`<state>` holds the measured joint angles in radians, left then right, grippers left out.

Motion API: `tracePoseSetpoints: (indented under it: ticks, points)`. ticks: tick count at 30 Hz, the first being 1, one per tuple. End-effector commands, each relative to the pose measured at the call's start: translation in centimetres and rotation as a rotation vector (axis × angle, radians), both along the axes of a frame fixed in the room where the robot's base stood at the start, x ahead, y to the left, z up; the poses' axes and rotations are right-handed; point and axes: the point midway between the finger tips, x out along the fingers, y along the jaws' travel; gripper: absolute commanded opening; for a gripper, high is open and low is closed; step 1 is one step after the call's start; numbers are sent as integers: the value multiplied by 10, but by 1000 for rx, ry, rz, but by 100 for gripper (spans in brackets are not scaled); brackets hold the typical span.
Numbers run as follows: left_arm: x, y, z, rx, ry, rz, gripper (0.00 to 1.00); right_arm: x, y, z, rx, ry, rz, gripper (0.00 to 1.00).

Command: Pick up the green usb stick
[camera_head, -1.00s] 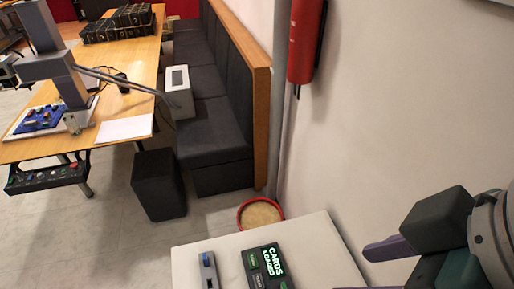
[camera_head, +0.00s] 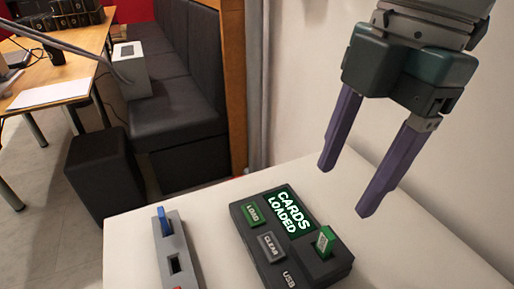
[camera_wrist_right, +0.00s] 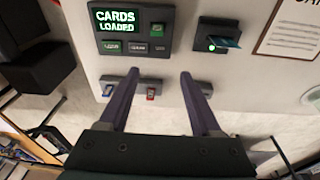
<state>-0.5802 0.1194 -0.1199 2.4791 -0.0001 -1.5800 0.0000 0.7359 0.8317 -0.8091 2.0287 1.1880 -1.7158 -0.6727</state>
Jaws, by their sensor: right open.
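The green usb stick (camera_head: 325,241) stands upright in a black box (camera_head: 258,239) with a lit screen reading "CARDS LOADED", on the white table. It also shows in the right wrist view (camera_wrist_right: 157,28). My right gripper (camera_head: 349,188) is open and empty, with purple fingers pointing down, above and right of the stick in the head view. In the wrist view its fingertips (camera_wrist_right: 160,75) are apart, with the stick beyond them. My left gripper is not in view.
A grey holder (camera_head: 182,263) with a blue stick (camera_head: 164,221) and a red stick (camera_wrist_right: 151,93) lies beside the black box. A dark reader with a blue card (camera_wrist_right: 218,38) and a paper sheet (camera_wrist_right: 290,28) show in the wrist view. A wall rises behind the table.

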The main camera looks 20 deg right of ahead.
Motion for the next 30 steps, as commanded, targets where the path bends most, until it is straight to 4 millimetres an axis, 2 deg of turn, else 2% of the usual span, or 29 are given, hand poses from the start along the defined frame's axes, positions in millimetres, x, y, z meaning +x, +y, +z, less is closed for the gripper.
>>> tracePoseSetpoints:
  ticks: [1,5,11,18,23,30]
  points:
    - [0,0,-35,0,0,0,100,3,-8,-28,-14,3,8,65]
    - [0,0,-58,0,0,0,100,5,-21,-40,-29,23,33,65]
    - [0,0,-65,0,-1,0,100,4,-25,-47,-33,36,44,65]
    - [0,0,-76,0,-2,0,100,4,-21,-82,-32,39,44,65]
    - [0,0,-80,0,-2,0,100,5,-20,-95,-32,36,44,65]
    - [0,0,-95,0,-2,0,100,7,-20,-132,-33,37,44,65]
